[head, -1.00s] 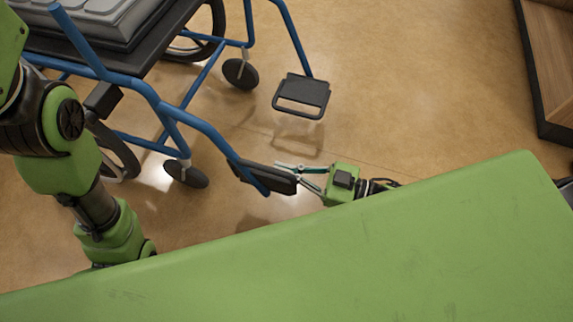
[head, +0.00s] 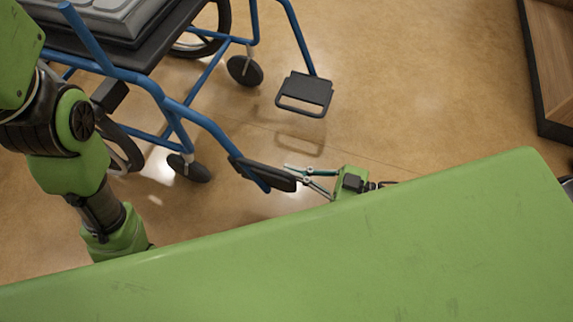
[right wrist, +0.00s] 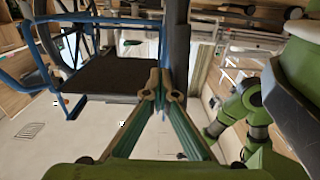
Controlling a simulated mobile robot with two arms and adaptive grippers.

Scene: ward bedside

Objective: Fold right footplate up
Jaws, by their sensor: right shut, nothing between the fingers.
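The wheelchair's near footplate (head: 262,174), the right one, is a dark plate on the end of a blue tube. In the head view it shows as a narrow, tilted strip, seemingly partly raised. My right gripper (head: 289,167) is at its outer end, shut and empty, with its fingertips close to the plate; contact cannot be told. In the right wrist view the shut fingertips (right wrist: 163,75) point at a dark upright piece, probably this plate. The other footplate (head: 305,94) lies flat, farther back. My left arm shows at the left; its gripper is hidden.
The blue wheelchair frame (head: 204,122) and its front casters (head: 244,71) stand left of the footplates. A wooden cabinet (head: 552,70) is at the far right. Open floor (head: 425,95) lies between the footplates and the cabinet.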

